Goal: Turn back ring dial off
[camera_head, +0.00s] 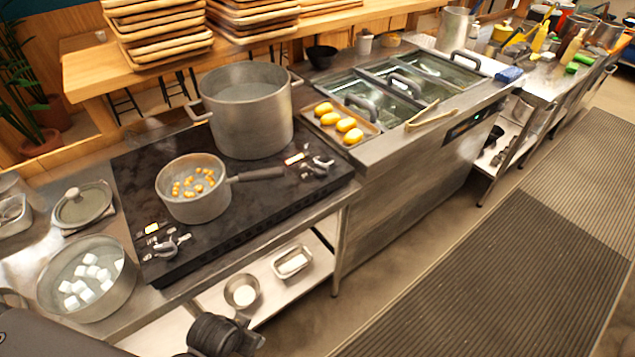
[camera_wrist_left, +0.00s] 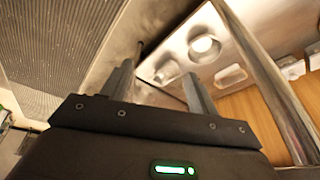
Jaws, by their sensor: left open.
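The black cooktop (camera_head: 125,185) carries a large pot (camera_head: 250,110) at the back and a smaller saucepan (camera_head: 195,190) with orange pieces in front. One metal dial (camera_head: 318,166) is at the cooktop's right end, near the large pot; another dial (camera_head: 168,246) is at the front left corner. I cannot tell their settings. My left gripper (camera_wrist_left: 158,75) is open and empty in the left wrist view, with the lower shelf beyond its fingers and no dial visible. In the head view only a dark part of my arm shows at the bottom edge; its fingers are hidden. My right gripper is not in view.
The saucepan handle (camera_head: 258,174) points right, toward the right dial. A pan of white cubes (camera_head: 88,305) stands left of the cooktop. The lower shelf (camera_head: 265,305) holds a bowl and a small tray. A tray of yellow pieces (camera_head: 318,128) lies right of the large pot.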

